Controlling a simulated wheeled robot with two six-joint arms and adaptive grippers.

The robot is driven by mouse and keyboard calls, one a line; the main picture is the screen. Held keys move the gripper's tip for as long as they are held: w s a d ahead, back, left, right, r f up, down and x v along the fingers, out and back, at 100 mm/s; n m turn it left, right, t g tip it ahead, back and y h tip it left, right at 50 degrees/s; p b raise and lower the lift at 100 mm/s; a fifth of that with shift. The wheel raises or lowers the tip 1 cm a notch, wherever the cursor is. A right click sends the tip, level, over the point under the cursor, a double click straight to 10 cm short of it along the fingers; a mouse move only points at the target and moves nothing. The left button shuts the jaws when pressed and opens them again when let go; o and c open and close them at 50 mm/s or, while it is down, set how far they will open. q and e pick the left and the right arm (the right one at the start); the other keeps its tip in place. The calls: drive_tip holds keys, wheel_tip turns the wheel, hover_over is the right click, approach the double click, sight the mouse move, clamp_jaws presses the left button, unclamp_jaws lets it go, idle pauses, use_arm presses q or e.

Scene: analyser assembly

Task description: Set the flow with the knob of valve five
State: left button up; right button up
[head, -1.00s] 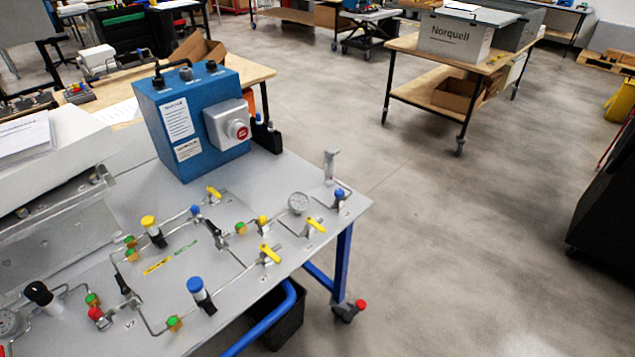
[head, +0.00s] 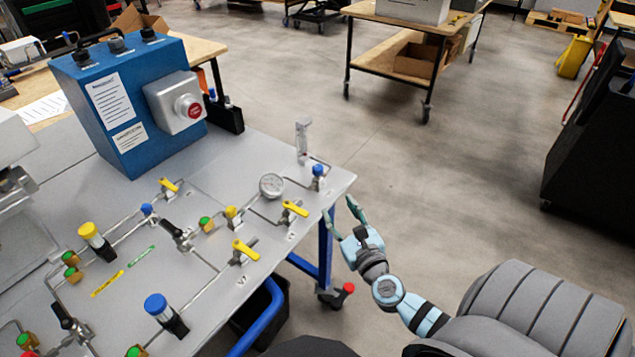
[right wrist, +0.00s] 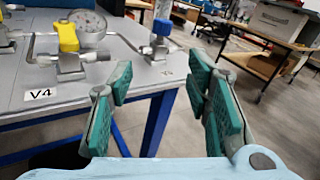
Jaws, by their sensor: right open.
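A small valve with a blue knob (head: 318,170) stands upright near the right corner of the grey panel table, beside the clear flow tube; I take it for valve five. In the right wrist view the blue knob (right wrist: 162,27) shows beyond the fingers, with a small label in front of it too faint to read. My right gripper (head: 342,212) is just off the table's right edge, apart from the knob. Its green-padded fingers (right wrist: 161,75) are open with nothing between them. My left gripper is not in view.
A round gauge (head: 271,186) and yellow-lever valves (head: 296,208) sit left of the knob; one bears the label V4 (right wrist: 40,94). The upright flow tube (head: 303,141) stands behind it. A blue table leg (head: 325,250) is below.

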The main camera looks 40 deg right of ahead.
sight(320, 173)
drive_tip(key=w+d, duration=0.1)
drive_tip(key=w, duration=0.3)
drive_tip(key=w+d+r+m, duration=0.1)
drive_tip(key=w, duration=0.4)
drive_tip(key=w+d+m+b, duration=0.1)
drive_tip(key=w+d, duration=0.1)
drive_tip(key=w, duration=0.2)
drive_tip(key=shift+w+r, duration=0.2)
drive_tip(key=shift+r, duration=0.2)
drive_tip(key=shift+w+r, duration=0.1)
drive_tip(key=shift+w, duration=0.3)
clamp_jaws()
